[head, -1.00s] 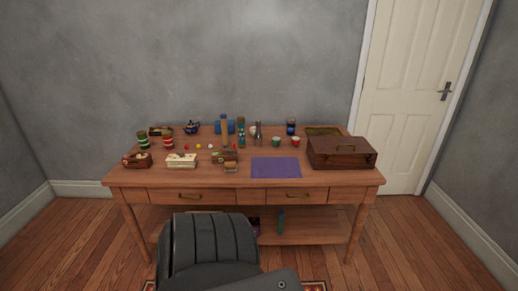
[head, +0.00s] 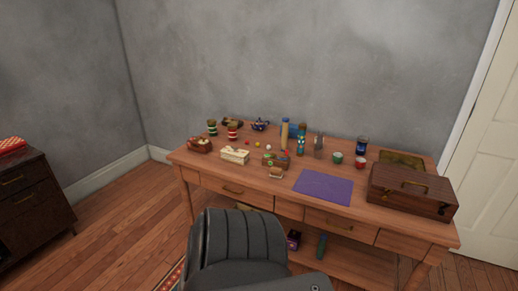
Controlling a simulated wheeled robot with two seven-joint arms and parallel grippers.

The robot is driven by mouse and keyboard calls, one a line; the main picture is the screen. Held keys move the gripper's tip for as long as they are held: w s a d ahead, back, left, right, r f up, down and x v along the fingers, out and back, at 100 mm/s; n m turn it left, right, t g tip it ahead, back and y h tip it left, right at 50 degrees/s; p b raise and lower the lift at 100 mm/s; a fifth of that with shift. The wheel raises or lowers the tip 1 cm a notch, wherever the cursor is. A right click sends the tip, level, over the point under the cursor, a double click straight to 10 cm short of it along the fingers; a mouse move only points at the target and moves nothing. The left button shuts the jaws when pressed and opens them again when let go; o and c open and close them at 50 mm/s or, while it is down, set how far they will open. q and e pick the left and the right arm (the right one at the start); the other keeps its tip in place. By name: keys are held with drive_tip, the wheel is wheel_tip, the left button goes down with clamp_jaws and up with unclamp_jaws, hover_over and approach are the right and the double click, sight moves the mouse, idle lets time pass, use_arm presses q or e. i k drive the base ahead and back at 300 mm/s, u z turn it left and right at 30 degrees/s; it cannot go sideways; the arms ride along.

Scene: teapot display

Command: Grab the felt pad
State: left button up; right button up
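A flat purple rectangular pad (head: 323,186), which looks like the felt pad, lies on the front part of the wooden table (head: 390,222) in the head view. It lies flat with nothing on top of it. Neither of my grippers shows in the head view, so their positions relative to the pad are hidden.
A wooden case (head: 411,192) stands right of the pad. A small wooden box (head: 275,161) is at its left. A red cup (head: 360,162), a green cup (head: 337,158) and several bottles stand behind. A dark cabinet (head: 30,205) is at far left.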

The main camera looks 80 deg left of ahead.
sight(275, 173)
drive_tip(key=u, duration=0.8)
drive_tip(key=i, duration=0.75)
drive_tip(key=u, duration=0.85)
